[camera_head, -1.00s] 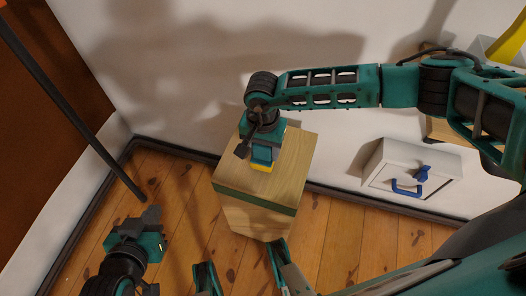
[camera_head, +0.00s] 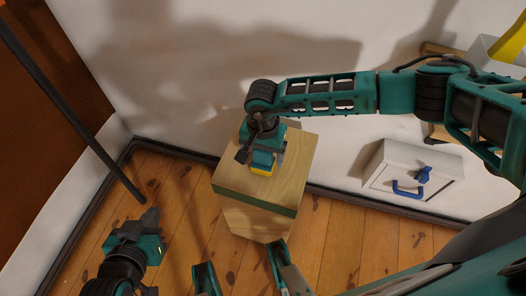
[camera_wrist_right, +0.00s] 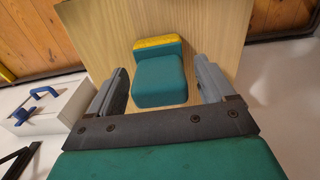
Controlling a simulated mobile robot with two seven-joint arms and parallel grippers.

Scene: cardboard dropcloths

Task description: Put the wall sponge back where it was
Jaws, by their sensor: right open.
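In the right wrist view the sponge (camera_wrist_right: 160,80) lies between the two grey fingers of my right gripper (camera_wrist_right: 161,85), with a gap on each side. My right gripper (camera_head: 266,158) is open around it in the head view. My left gripper (camera_head: 148,222) is low at the left, over the floor and apart from the box; its jaw opening is unclear.
A white box with a blue handle (camera_head: 412,170) is on the right by the wall. A dark pole (camera_head: 75,105) slants across the left. Plank floor (camera_head: 190,200) is free between my left gripper and the wooden box.

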